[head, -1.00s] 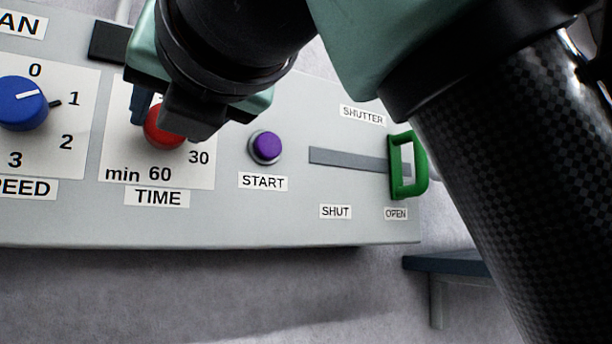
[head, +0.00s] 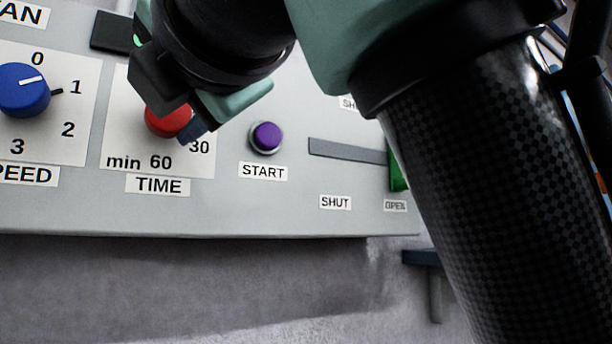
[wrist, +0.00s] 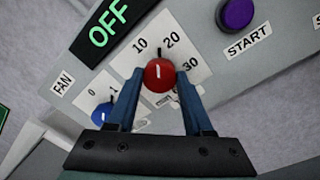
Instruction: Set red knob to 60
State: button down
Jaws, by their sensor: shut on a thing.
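The red knob (head: 168,122) sits on the white TIME dial plate (head: 118,140), partly behind my gripper in the head view. In the wrist view the red knob (wrist: 160,76) is between the two blue fingers of my gripper (wrist: 160,82), which is shut on its sides. A white line on the knob and a dark pointer at its edge point between 10 and 20. The 60 label (head: 160,162) shows below the knob in the head view; I cannot make it out in the wrist view.
The blue SPEED knob (head: 24,90) is left of the dial, pointing near 1. The purple START button (head: 266,137) is close on the right. A green shutter handle (head: 397,178) is mostly behind my arm. A display (wrist: 109,22) reads OFF.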

jog(key=m+h+b, duration=0.1)
jog(key=m+b, duration=0.2)
jog(key=m, duration=1.2)
jog(key=m+t+h+b, duration=0.1)
jog(key=m+b, duration=0.2)
jog(key=m, duration=1.1)
jog(key=shift+s+a+r+m, duration=0.15)
jog(key=shift+r+m, duration=0.05)
jog(key=shift+m, duration=0.2)
jog(key=c, duration=0.5)
grip_release()
jog(key=shift+c, duration=0.2)
jog(key=shift+o, duration=1.3)
jog(key=shift+f, duration=0.1)
